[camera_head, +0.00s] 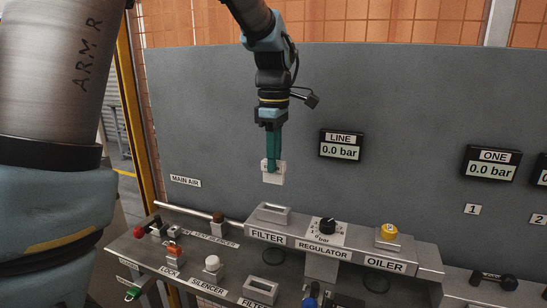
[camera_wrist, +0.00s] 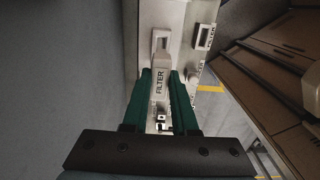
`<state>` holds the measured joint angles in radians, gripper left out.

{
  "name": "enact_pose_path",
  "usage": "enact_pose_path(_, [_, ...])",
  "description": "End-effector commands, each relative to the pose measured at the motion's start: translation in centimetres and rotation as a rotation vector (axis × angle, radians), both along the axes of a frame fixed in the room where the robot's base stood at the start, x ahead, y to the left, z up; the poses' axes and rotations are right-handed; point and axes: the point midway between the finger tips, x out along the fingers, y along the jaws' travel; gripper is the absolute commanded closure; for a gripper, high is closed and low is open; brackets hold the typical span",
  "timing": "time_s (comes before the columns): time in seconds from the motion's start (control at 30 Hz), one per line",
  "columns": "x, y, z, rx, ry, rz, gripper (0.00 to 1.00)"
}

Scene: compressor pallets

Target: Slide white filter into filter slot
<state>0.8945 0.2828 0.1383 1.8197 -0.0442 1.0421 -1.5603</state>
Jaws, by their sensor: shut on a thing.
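The white filter (camera_head: 273,178) is a small pale block held between the teal fingers of my gripper (camera_head: 273,160). It hangs upright in the air in front of the grey panel. In the wrist view the filter (camera_wrist: 159,86) shows its FILTER lettering between the two fingers of my gripper (camera_wrist: 161,76). The raised filter slot (camera_head: 274,213), above a FILTER label, lies below the held block, with a clear gap between them. In the wrist view a slot opening (camera_wrist: 160,40) shows just past the block's far end. The block's gripped sides are hidden by the fingers.
The regulator knob (camera_head: 327,226) and the oiler's yellow cap (camera_head: 389,231) stand to the right. A second slot (camera_head: 260,290) sits lower, near another FILTER label. A white silencer knob (camera_head: 212,263) is at the front left. The grey panel (camera_head: 230,120) rises behind.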

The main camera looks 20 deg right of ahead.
Motion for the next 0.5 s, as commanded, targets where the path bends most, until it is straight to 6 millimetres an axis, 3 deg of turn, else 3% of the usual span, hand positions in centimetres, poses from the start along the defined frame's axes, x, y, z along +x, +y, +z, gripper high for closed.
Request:
enact_pose_path(0.13, [-0.1, -0.1, 0.2, 0.001, -0.001, 0.0, 1.0])
enact_pose_path(0.5, [-0.1, -0.1, -3.4, 0.001, 0.0, 0.0, 1.0])
